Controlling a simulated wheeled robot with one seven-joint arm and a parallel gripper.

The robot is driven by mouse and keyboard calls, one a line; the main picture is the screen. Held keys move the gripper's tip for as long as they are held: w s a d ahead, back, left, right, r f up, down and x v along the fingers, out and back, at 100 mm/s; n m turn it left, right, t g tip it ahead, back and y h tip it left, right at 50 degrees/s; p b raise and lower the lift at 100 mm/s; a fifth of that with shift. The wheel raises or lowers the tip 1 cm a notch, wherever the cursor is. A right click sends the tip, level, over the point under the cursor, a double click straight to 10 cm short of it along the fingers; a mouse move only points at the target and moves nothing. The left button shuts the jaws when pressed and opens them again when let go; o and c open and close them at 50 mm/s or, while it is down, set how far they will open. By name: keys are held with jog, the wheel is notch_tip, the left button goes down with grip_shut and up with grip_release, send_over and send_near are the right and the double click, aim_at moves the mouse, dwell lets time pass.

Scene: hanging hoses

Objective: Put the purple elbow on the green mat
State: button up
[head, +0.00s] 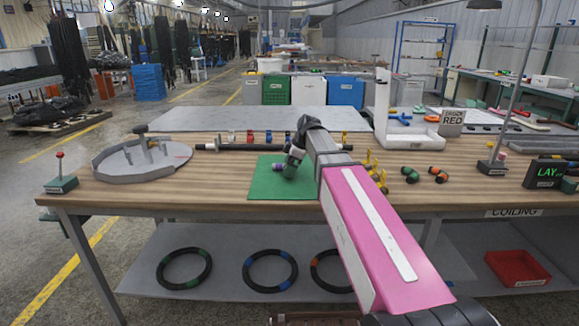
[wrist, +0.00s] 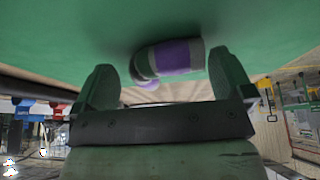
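The purple elbow (head: 279,167) lies on the green mat (head: 262,187), near the mat's middle. My gripper (head: 292,163) is over the mat, right beside the elbow, and hides part of it. In the wrist view the purple elbow (wrist: 178,56), grey-ended with a purple band, lies against the green mat (wrist: 60,35). The two fingers of my gripper (wrist: 164,75) are spread on either side of it, with a gap showing at each side. The gripper is open and holds nothing.
A round grey tray (head: 140,162) stands at the table's left. Behind the mat is a dark bar (head: 240,147) with small coloured clips. Yellow pieces and green-and-orange elbows (head: 411,174) lie to the right, near a white stand (head: 405,135).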

jog(key=shift+r, duration=0.1)
jog(key=v, duration=1.2)
